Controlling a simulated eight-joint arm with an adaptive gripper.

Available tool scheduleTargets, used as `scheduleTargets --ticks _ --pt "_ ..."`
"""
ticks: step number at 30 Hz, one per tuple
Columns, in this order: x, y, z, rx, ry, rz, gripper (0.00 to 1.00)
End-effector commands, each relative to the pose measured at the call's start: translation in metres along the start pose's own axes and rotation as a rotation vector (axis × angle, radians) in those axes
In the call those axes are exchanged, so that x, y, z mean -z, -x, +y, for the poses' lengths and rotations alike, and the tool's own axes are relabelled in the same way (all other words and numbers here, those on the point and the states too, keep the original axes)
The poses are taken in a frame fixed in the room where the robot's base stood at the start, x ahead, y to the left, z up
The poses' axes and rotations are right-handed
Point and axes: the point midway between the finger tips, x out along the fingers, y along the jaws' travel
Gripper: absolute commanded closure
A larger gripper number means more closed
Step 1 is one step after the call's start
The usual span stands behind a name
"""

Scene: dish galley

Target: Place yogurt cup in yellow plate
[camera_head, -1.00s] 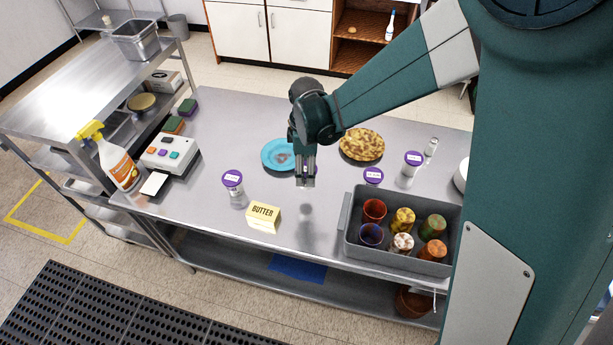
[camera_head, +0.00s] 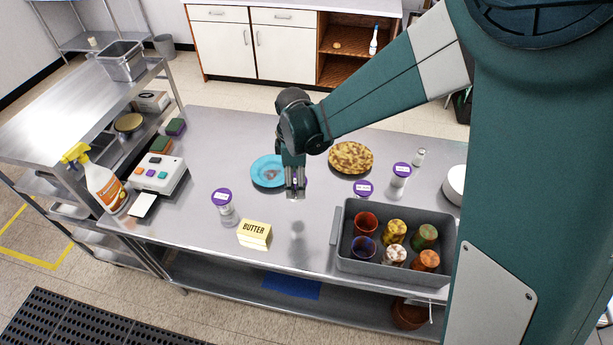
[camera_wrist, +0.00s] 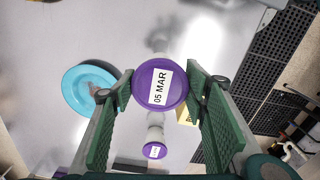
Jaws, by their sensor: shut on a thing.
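My gripper (camera_head: 296,192) is shut on a purple-lidded cup (camera_wrist: 160,86) with a label reading "05 MAR". In the head view the fingers hide most of this cup (camera_head: 304,181). It hangs above the table, right of and nearer than the blue plate (camera_head: 256,181), with a shadow below. A round yellow-and-brown mottled plate (camera_head: 351,157) lies further back and to the right; nothing shows on it. In the wrist view the blue plate (camera_wrist: 68,90) is left of the fingers, and another purple-lidded cup (camera_wrist: 154,151) stands below the held one.
More purple-lidded cups stand on the table, at left (camera_head: 222,197) and right (camera_head: 363,190), (camera_head: 401,171). A butter box (camera_head: 254,233) sits near the front edge. A grey bin (camera_head: 385,267) with several coloured cups stands front right. A small shaker (camera_head: 419,157) is behind.

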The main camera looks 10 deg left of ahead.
Motion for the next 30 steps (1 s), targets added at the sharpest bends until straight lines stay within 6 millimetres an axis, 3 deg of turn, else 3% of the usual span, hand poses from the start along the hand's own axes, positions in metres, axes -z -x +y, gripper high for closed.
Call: scheduleTargets --ticks 8,14,20,30 --pt "-0.013 0.001 0.027 0.000 -0.006 0.000 0.70" --pt "-0.037 0.002 0.073 0.000 -0.012 0.000 0.70" --pt "-0.076 0.004 0.129 0.000 -0.019 0.000 0.70" --pt "-0.156 0.006 0.216 0.000 -0.031 0.000 0.70"
